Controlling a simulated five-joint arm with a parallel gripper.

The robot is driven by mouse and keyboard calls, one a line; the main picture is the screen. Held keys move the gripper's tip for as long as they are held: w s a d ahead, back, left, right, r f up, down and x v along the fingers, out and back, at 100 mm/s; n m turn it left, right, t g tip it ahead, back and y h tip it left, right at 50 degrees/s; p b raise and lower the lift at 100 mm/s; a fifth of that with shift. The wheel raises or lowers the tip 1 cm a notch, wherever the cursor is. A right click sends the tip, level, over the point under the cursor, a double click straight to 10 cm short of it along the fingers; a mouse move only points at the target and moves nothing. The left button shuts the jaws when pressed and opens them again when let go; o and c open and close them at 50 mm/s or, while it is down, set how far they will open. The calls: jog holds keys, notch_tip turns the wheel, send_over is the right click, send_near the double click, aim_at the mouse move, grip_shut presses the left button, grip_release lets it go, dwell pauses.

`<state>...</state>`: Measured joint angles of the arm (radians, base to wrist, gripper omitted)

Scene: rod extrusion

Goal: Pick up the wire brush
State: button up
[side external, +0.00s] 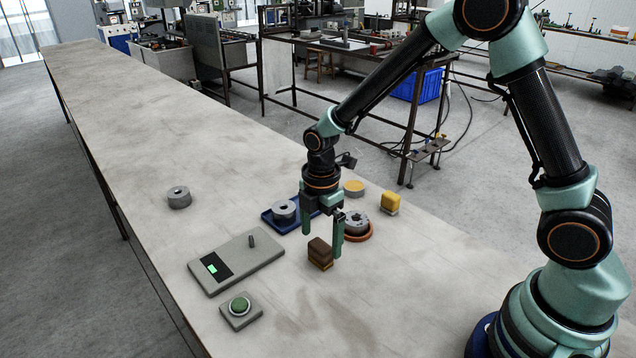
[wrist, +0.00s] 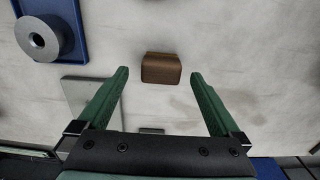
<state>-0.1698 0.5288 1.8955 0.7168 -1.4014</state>
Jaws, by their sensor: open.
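The wire brush (side external: 320,252) is a small brown block with a tan lower edge, standing on the bench in the side view. In the wrist view its brown top (wrist: 161,68) lies between the two fingertips, with a gap on each side. My gripper (side external: 322,243) points down over the brush, its green fingers spread. In the wrist view my gripper (wrist: 160,74) is open and empty. I cannot tell exactly how far the fingertips are above the bench.
Close behind are a blue tray (side external: 268,214) with a metal ring (side external: 284,211) and a reddish dish (side external: 369,236) with another die. A grey scale (side external: 240,262) and a green button box (side external: 240,308) stand to the left. A yellow block (side external: 391,201) stands behind. The bench front is clear.

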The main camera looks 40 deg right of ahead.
aim_at(321, 245)
notch_tip(321, 245, down, 3)
jog(key=shift+s+f, duration=0.1)
jog(key=shift+f, duration=0.1)
jog(key=c, duration=1.5)
jog(key=shift+r, duration=0.2)
notch_tip(321, 245, up, 20)
jog(key=shift+f, duration=0.15)
